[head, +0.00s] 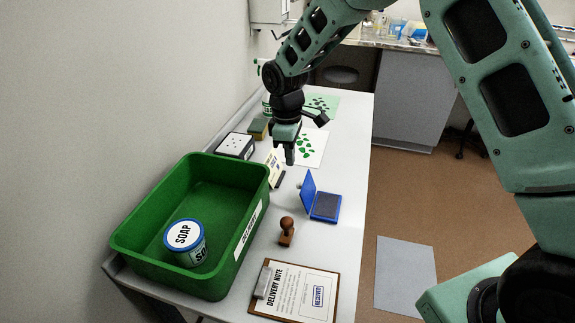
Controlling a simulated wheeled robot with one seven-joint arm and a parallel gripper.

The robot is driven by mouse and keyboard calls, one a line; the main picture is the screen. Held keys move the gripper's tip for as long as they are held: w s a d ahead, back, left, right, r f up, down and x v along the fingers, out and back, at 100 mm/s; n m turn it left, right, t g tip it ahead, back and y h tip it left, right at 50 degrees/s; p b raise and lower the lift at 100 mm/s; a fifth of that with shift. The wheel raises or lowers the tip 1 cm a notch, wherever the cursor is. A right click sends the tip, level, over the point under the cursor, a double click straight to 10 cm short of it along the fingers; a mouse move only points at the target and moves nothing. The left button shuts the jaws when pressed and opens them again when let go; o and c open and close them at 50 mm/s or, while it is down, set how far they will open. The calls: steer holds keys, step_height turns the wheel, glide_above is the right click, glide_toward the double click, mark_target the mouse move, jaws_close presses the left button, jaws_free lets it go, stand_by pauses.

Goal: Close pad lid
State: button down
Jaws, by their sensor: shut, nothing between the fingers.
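The blue ink pad (326,207) lies on the white table, right of the green crate. Its dark pad surface shows. Its blue lid (307,187) stands up steeply at the pad's left side, so the pad is open. My gripper (289,161) points down above the table, up and to the left of the lid in the picture. It is shut and empty, and appears apart from the lid. Its exact height above the table is hard to tell.
A wooden stamp (287,229) and a clipboard with a delivery note (300,290) lie nearer. A small card stand (275,168) is beside my gripper. Table right of the pad is clear up to the edge.

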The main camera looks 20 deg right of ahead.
mark_target(304, 192)
steer(key=f, duration=0.2)
steer(key=f+p, duration=0.1)
steer(key=f, duration=0.5)
steer(key=shift+s+d+f, duration=0.2)
steer(key=shift+s+f, duration=0.05)
steer(key=shift+s+d, duration=0.1)
